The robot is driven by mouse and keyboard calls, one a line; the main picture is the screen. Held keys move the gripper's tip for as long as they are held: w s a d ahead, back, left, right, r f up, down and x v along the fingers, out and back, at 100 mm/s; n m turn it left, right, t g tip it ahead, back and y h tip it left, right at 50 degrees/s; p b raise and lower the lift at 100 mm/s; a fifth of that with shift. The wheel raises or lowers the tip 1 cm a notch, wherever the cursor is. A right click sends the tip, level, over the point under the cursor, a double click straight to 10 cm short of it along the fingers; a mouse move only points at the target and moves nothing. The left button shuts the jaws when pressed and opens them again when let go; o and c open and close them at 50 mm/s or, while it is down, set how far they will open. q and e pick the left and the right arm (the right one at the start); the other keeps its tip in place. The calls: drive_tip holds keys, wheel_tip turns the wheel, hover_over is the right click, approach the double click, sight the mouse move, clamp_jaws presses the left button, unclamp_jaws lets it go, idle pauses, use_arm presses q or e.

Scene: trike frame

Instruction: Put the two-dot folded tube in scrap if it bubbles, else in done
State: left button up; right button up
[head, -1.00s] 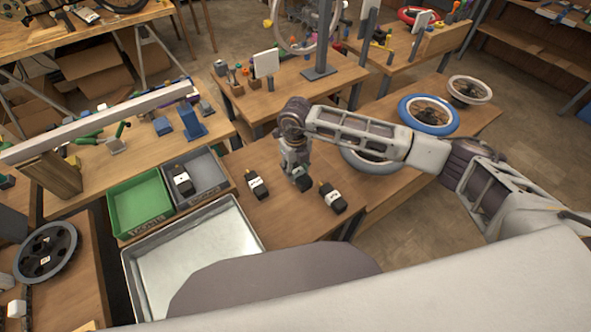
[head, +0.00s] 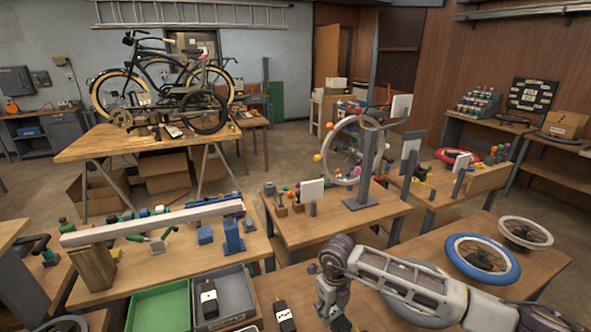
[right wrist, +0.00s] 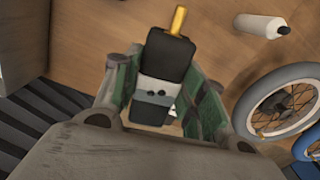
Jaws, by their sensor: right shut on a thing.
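My right gripper (head: 335,312) is at the bottom of the head view, over the wooden table. In the right wrist view its green-padded fingers (right wrist: 158,100) are shut on a folded tube (right wrist: 165,60). This tube is black, with a brass valve and a pale band bearing two dots. Another folded tube (head: 284,316) lies on the table to the left of the gripper. A green bin (head: 160,308) and a grey bin (head: 240,285) stand side by side further left. A folded tube (head: 209,300) is in the grey bin. My left gripper is out of view.
A blue-rimmed wheel (head: 482,260) and a pale-rimmed wheel (head: 525,232) lie on the right table. A white bottle (right wrist: 262,25) shows in the right wrist view. A long pale beam (head: 150,220) on a wooden block (head: 92,268) is behind the bins.

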sight(338, 313)
drive_tip(key=n, duration=0.7)
drive_tip(key=shift+s, duration=0.1)
drive_tip(key=n, duration=0.4)
drive_tip(key=shift+s, duration=0.15)
drive_tip(key=n, duration=0.3)
drive_tip(key=shift+s+n, duration=0.15)
drive_tip(key=shift+n, duration=0.15)
drive_tip(key=n, duration=0.4)
drive_tip(key=shift+s+a+r, duration=0.1)
drive_tip(key=shift+s+r, duration=0.1)
drive_tip(key=n, duration=0.3)
drive_tip(key=shift+s+r, duration=0.1)
drive_tip(key=shift+r, duration=0.05)
drive_tip(key=n, duration=0.3)
drive_tip(key=shift+r, duration=0.25)
drive_tip(key=n, duration=0.1)
drive_tip(key=d+n, duration=0.1)
drive_tip(key=n, duration=0.1)
drive_tip(key=shift+r, duration=0.3)
drive_tip(key=shift+d+r+n, duration=0.4)
drive_tip(key=shift+d+n, duration=0.2)
drive_tip(key=shift+n, duration=0.6)
drive_tip(key=w+d+r, duration=0.3)
drive_tip(key=d+r, duration=0.1)
drive_tip(key=d, duration=0.5)
drive_tip(key=shift+w+d+r+m, duration=0.3)
drive_tip(key=shift+w+r, duration=0.1)
